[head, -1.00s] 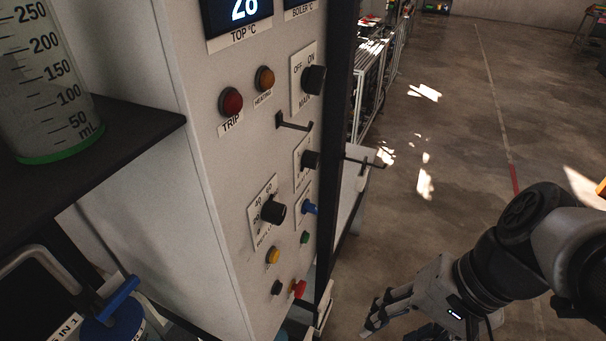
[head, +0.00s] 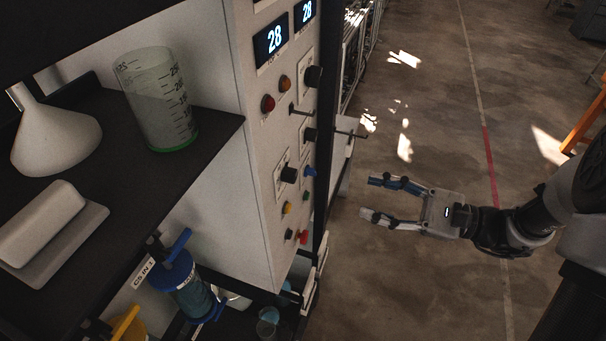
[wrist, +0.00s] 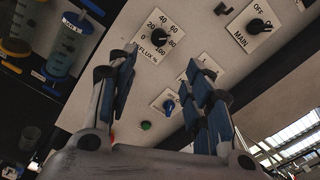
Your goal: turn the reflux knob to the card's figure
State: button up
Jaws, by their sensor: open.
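The reflux knob (head: 288,174) is black and sits on a white scale plate on the grey panel's front. In the wrist view the knob (wrist: 155,37) shows upper centre, its plate marked 0 to 100, with "FLUX %" readable. I cannot tell exactly where its pointer stands. My gripper (head: 370,198) is open and empty, to the right of the panel in the head view and apart from it. In the wrist view my gripper (wrist: 165,68) has its fingers spread below the knob, not touching it. I cannot make out a card with a figure.
Near the knob are a blue knob (head: 309,171), a yellow button (head: 287,208) and a green button (head: 305,195). The MAIN switch (head: 313,76) is higher up. A dark shelf at left bears a beaker (head: 157,100) and a funnel (head: 55,135).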

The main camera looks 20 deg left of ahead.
aim_at(295, 177)
jog(key=a, duration=0.5)
jog(key=a+p, duration=0.1)
jog(key=a, duration=0.4)
jog(key=w+a, duration=0.1)
jog(key=a, duration=0.4)
jog(key=shift+a, duration=0.35)
jog(key=c, duration=1.1)
